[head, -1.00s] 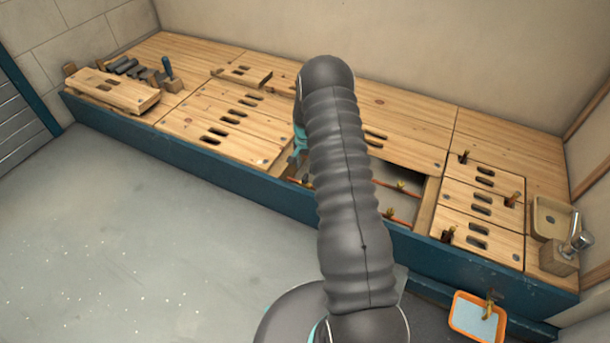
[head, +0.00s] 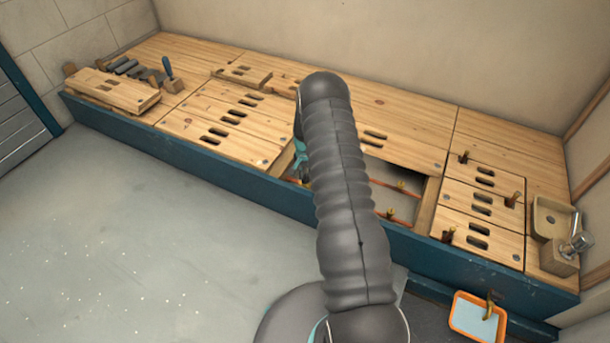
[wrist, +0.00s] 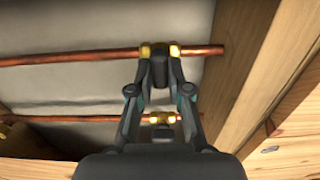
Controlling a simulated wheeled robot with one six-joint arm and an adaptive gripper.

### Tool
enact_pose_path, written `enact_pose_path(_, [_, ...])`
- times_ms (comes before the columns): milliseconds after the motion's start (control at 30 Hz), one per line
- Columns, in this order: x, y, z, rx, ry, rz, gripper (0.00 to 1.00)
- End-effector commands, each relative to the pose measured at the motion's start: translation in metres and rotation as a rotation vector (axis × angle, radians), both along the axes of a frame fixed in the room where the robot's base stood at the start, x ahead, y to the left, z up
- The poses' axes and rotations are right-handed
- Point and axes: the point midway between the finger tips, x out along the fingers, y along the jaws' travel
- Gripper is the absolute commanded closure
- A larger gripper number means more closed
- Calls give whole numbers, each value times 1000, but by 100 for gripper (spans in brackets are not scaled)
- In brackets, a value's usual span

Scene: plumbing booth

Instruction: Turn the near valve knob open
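My gripper (wrist: 160,72) reaches into the floor opening in the wrist view, its two fingers drawn in toward each other at a brass fitting (wrist: 146,50) on a copper pipe (wrist: 90,56). A dark piece shows between the fingertips; I cannot tell whether it is a knob or finger pads, or whether the fingers touch it. A second brass fitting (wrist: 160,119) on another copper pipe (wrist: 75,120) shows between the finger links. In the head view, my arm hides the fingertips. Two brass valves (head: 401,185) (head: 390,213) show on pipes right of my arm.
Wooden boards (head: 225,112) with slots surround the opening. A wooden beam (wrist: 225,75) stands close on the right in the wrist view. Short brass-topped stubs stand by the right panels (head: 480,208). An orange tray (head: 478,318) lies on the floor at lower right.

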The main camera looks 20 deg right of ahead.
Motion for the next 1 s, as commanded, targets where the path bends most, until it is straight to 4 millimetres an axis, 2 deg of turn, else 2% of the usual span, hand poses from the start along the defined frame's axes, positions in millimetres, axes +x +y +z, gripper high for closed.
enact_pose_path(267, [0, 0, -1, 0, 0, 15, 100])
enact_pose_path(467, [0, 0, -2, 0, 0, 89, 100])
enact_pose_path(1000, [0, 0, -3, 0, 0, 555, 100])
